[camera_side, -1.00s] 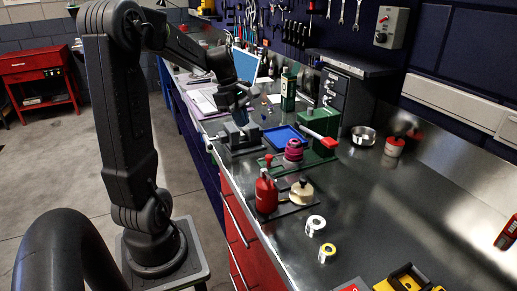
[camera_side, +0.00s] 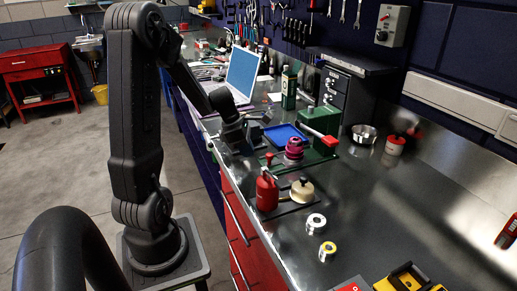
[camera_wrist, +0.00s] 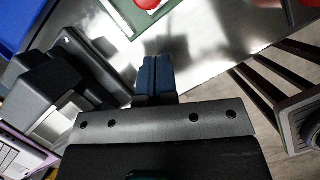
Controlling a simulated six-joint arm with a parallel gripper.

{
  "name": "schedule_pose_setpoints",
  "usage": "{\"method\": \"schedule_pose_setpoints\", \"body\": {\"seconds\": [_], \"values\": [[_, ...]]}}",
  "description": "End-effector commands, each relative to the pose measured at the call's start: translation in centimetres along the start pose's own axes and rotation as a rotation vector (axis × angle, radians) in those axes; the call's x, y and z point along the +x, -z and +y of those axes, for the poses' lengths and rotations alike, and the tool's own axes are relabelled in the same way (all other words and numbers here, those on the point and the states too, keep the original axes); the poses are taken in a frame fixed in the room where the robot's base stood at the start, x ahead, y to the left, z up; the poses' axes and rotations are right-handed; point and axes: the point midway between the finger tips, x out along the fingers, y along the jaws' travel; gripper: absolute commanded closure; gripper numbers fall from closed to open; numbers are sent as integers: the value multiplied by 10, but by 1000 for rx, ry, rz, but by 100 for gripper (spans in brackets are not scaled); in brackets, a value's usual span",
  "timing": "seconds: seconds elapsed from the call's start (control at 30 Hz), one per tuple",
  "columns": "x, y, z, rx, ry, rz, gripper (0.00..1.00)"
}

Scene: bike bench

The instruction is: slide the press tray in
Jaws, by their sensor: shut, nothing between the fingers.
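The green press (camera_side: 320,121) with a red handle stands on the bench right of the blue tray. A green plate (camera_side: 270,166) reaches from it toward the bench's front edge, with a small red knob (camera_side: 268,157) at its near end; this looks like the press tray. A purple ringed part (camera_side: 293,151) stands on the green. In the wrist view the green plate (camera_wrist: 126,14) and the red knob (camera_wrist: 149,3) show at the top edge. My gripper (camera_wrist: 157,62) is shut and empty, apart from the knob. In the side view its fingertips are hard to make out against the dark vise.
The dark vise (camera_wrist: 32,85) is close on the left in the wrist view. The blue tray (camera_side: 285,136) lies behind the plate. A red bottle (camera_side: 266,191) and a cream-coloured pot (camera_side: 302,191) stand nearer the camera.

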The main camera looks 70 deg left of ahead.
Motion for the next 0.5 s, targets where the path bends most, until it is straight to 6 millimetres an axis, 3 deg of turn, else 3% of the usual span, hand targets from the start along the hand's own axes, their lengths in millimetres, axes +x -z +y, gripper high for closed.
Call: {"method": "schedule_pose_setpoints", "body": {"seconds": [0.03, 0.2, 0.5], "values": [[2, -11, 1, 10, -4, -2, 100], [8, -28, 1, 7, -3, -2, 100], [10, -34, 1, 3, -4, -2, 100]]}}
